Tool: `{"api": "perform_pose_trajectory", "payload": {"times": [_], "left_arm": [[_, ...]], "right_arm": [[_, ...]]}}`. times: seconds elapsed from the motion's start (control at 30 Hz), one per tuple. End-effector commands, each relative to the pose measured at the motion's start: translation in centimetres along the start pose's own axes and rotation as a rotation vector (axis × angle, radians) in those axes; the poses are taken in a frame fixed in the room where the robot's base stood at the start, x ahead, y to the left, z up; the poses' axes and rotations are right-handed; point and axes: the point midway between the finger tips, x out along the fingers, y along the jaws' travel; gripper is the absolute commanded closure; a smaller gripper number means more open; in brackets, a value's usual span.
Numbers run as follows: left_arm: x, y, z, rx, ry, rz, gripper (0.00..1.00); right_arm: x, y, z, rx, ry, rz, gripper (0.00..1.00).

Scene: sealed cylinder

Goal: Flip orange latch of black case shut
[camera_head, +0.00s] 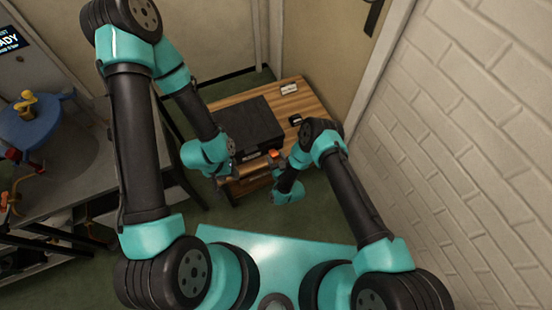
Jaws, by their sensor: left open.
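The black case (246,124) lies closed on a wooden table. A small orange latch (274,154) shows at its front right corner. My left gripper (236,168) is at the case's front left side, below the front edge; its jaws are small and dark here, and it is open. My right gripper (277,172) is just in front of the orange latch, close to it; I cannot tell whether it touches. Its fingers are partly hidden by my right wrist, so their opening does not show.
The wooden table (305,101) has a white card (289,88) and a small black object (295,119) right of the case. A white brick wall (470,130) closes off the right side. A grey bench (75,180) with a blue stool-like item (35,125) stands at left.

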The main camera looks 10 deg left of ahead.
Motion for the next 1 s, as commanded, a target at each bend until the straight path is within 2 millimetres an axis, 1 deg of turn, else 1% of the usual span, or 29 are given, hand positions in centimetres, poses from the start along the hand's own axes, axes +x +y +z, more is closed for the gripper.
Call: {"api": "perform_pose_trajectory", "payload": {"times": [0.03, 0.07, 0.43, 0.77, 1.0], "left_arm": [[0.0, 0.0, 0.0, 0.0, 0.0, 0.0, 0.55], [0.0, 0.0, 0.0, 0.0, 0.0, 0.0, 0.55], [0.0, 0.0, 0.0, 0.0, 0.0, 0.0, 0.55], [0.0, 0.0, 0.0, 0.0, 0.0, 0.0, 0.55], [0.0, 0.0, 0.0, 0.0, 0.0, 0.0, 0.55]], "right_arm": [[-0.01, 0.0, 0.0, 0.0, 0.0, 0.0, 0.49], [-0.01, 0.0, 0.01, 0.0, 0.0, 0.0, 0.52], [-0.02, 0.0, 0.0, 0.0, 0.0, 0.0, 0.87], [0.01, -0.01, -0.22, -0.001, -0.035, -0.001, 0.88], [0.16, -0.03, -0.84, -0.003, -0.146, -0.003, 0.88]]}}
